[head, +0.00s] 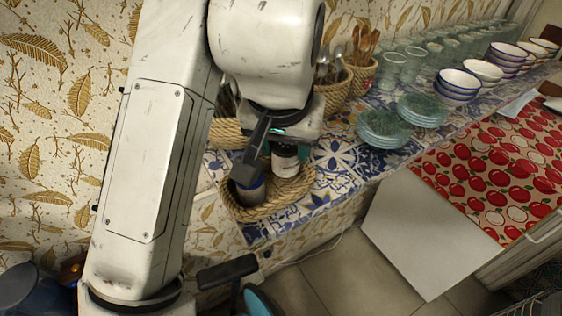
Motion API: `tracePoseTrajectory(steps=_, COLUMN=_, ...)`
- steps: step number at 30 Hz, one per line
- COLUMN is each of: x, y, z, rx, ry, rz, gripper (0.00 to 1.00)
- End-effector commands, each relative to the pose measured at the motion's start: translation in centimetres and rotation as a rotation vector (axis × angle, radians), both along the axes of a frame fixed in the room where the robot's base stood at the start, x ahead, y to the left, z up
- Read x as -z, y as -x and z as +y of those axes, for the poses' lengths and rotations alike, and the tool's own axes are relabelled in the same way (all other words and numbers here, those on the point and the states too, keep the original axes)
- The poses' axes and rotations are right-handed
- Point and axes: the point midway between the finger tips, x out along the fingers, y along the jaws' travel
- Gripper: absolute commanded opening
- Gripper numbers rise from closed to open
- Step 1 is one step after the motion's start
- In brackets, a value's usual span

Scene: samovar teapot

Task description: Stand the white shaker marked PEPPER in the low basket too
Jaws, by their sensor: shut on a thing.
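The low woven basket (300,191) sits at the near end of the blue-patterned tiled counter. The white shaker (285,163) is upright within the basket's outline, with a dark top and small dark marking too small to read. My gripper (272,158) points down over the basket and is shut on the white shaker. Its near dark finger shows left of the shaker; the other finger is mostly hidden. I cannot tell whether the shaker's base touches the basket floor.
Taller baskets of utensils (335,88) stand close behind my gripper. Green plates (383,128), glasses (391,70) and bowls (458,84) line the counter to the right. Patterned tiles between the low basket and the plates are bare. The papered wall is at left.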

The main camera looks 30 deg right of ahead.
Motion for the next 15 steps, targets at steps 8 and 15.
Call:
tracePoseTrajectory(steps=8, x=3.3, y=-0.7, z=0.2, rx=0.000, ry=-0.001, rz=0.000, gripper=0.15)
tracePoseTrajectory(steps=15, x=3.8, y=-0.6, z=0.1, rx=0.000, ry=0.001, rz=-0.001, gripper=0.15)
